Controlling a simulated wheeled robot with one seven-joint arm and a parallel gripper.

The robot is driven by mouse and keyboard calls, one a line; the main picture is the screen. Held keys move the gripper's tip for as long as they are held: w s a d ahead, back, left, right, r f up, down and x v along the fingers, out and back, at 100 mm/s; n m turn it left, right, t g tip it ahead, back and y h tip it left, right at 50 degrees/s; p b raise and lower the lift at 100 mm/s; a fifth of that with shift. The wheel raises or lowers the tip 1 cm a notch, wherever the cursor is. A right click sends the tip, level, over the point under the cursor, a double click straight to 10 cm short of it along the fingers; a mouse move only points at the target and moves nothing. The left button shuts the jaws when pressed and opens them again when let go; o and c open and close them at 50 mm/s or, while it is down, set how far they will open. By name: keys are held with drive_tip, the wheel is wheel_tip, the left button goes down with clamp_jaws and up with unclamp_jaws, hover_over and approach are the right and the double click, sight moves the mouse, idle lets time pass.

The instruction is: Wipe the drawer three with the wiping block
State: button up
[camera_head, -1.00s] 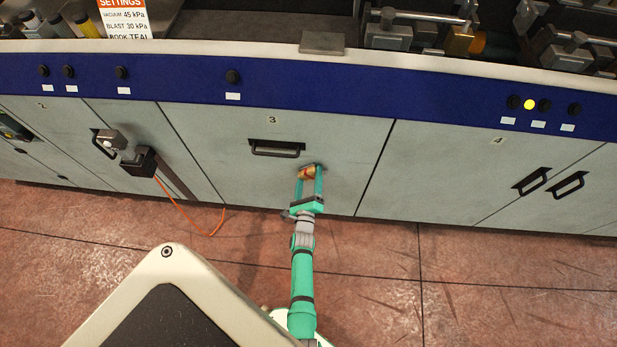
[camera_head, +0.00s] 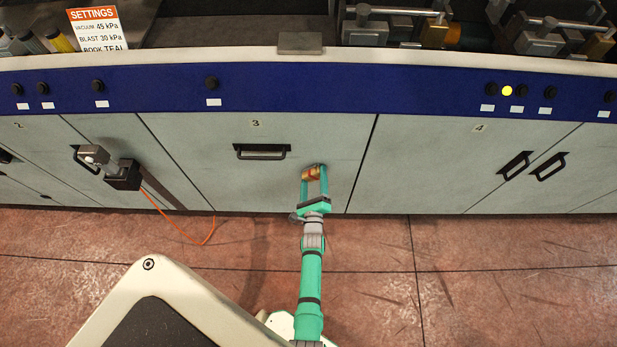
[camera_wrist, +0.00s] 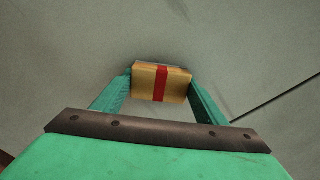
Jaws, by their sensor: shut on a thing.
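Drawer three (camera_head: 215,180) is a pale grey front marked 3, with a dark handle (camera_head: 262,152) near its top. My gripper (camera_head: 314,176) is shut on the wiping block (camera_head: 312,172), a tan block with a red band. The block is at the right part of the drawer front, below and right of the handle. In the wrist view the block (camera_wrist: 161,84) sits between the two green fingers, with its far side close against the grey panel (camera_wrist: 230,40). I cannot tell for certain whether it touches the panel.
Panel 4 (camera_head: 440,170) with two dark handles lies to the right of a dark seam. At the left, a dark box (camera_head: 123,175) with an orange cable (camera_head: 185,238) sticks out from the front. The reddish floor (camera_head: 480,290) is clear at the right.

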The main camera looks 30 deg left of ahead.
drive_tip(key=shift+w+d, duration=0.45)
drive_tip(key=shift+d, duration=0.3)
drive_tip(key=shift+w+d, duration=0.45)
drive_tip(key=shift+d, duration=0.25)
drive_tip(key=v, duration=0.6)
drive_tip(key=shift+d, duration=0.1)
drive_tip(key=shift+v, duration=1.5)
